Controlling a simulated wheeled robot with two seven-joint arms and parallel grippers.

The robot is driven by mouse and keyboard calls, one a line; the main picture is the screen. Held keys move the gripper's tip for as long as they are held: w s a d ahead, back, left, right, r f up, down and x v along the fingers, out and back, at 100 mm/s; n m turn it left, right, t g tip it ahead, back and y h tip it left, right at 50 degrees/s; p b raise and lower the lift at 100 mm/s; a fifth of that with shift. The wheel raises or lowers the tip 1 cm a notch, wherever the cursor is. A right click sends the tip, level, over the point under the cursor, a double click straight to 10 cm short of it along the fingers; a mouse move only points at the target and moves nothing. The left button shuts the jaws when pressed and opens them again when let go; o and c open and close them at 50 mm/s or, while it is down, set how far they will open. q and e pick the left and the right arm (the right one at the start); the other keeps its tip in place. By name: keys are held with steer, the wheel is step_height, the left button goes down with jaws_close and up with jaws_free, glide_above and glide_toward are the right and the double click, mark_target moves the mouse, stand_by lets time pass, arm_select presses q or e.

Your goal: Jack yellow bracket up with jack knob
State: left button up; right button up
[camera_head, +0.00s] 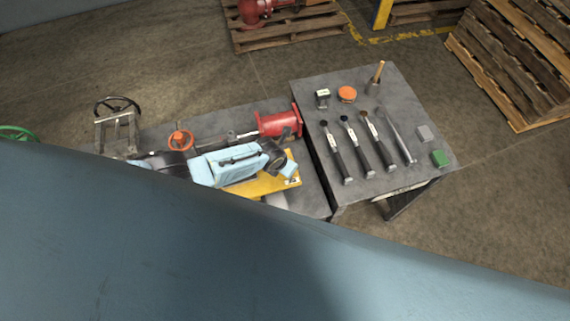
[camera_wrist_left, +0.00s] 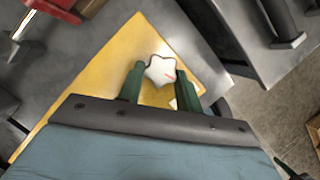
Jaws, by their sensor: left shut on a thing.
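The yellow bracket (camera_head: 270,186) is a flat plate on the grey bench, partly covered by my left arm in the head view. It fills much of the wrist view (camera_wrist_left: 100,75). A white star-shaped jack knob (camera_wrist_left: 160,70) stands over the plate near its corner. My left gripper (camera_wrist_left: 159,78) has its two green fingers on either side of the knob and is shut on it. In the head view the left gripper (camera_head: 288,170) is over the bracket's right end, and the knob cannot be clearly made out. My right gripper is not in view.
A red flanged fitting (camera_head: 278,124) and an orange handwheel (camera_head: 180,140) are behind the bracket. Wooden pallets (camera_head: 510,65) stand beyond. My own blue body covers the foreground.

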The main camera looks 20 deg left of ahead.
arm_select(q)
steer(key=shift+s+f, duration=0.2)
steer(key=shift+s, duration=0.05)
steer(key=o, duration=1)
steer(key=shift+w+d, duration=0.1)
steer(key=shift+w+r, duration=0.1)
steer(key=shift+w, duration=0.05)
steer(key=shift+r+p, duration=0.45)
steer(key=shift+r, duration=0.15)
steer(key=shift+p+v, duration=2.45)
steer(key=shift+v, duration=3.7)
